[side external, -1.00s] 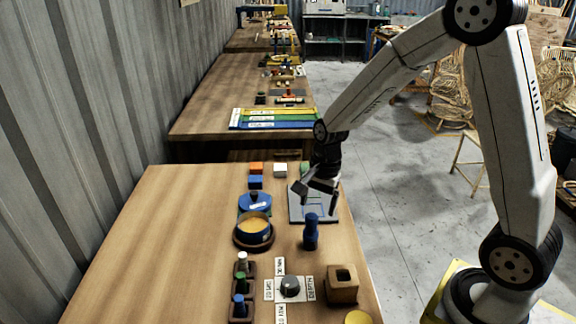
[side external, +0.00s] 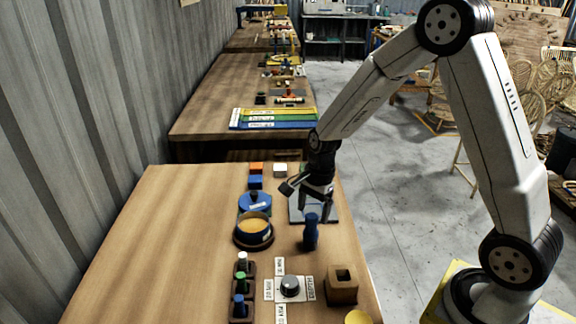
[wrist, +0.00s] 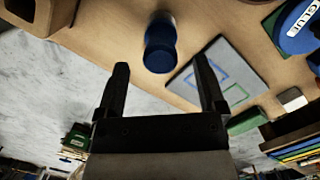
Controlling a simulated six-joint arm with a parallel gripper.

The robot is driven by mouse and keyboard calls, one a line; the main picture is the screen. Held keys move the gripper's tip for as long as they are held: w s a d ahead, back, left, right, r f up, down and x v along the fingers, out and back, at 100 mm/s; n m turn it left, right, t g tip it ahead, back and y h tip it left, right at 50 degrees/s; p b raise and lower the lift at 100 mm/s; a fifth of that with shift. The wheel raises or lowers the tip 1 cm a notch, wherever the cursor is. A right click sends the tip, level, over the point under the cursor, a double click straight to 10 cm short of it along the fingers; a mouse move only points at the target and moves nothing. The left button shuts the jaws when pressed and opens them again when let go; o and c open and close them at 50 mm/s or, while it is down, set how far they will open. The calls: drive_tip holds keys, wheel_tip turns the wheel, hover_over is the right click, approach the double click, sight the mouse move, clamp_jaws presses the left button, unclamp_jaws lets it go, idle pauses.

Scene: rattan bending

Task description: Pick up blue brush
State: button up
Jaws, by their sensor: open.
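The blue brush (side external: 311,234) stands upright on the wooden table, near its right edge. My gripper (side external: 315,210) is above and just behind it in the side view, pointing down, open and empty. In the wrist view the brush (wrist: 160,45) shows ahead of the gap between the two dark fingers of my gripper (wrist: 162,64), apart from them. The lower part of the brush is clear in the side view; its top is close to the fingertips there.
A grey plate (side external: 298,206) with drawn outlines lies behind the brush. A blue glue pot (side external: 255,202), a round bowl (side external: 253,231), a dial (side external: 290,286) and a wooden block with a hole (side external: 341,287) stand around. The table's left part is clear.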

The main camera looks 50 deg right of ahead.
sight(309, 233)
drive_tip(key=shift+a+f, duration=0.2)
drive_tip(key=shift+f, duration=1.1)
drive_tip(key=shift+a+f, duration=0.15)
drive_tip(key=shift+f, duration=1.15)
clamp_jaws()
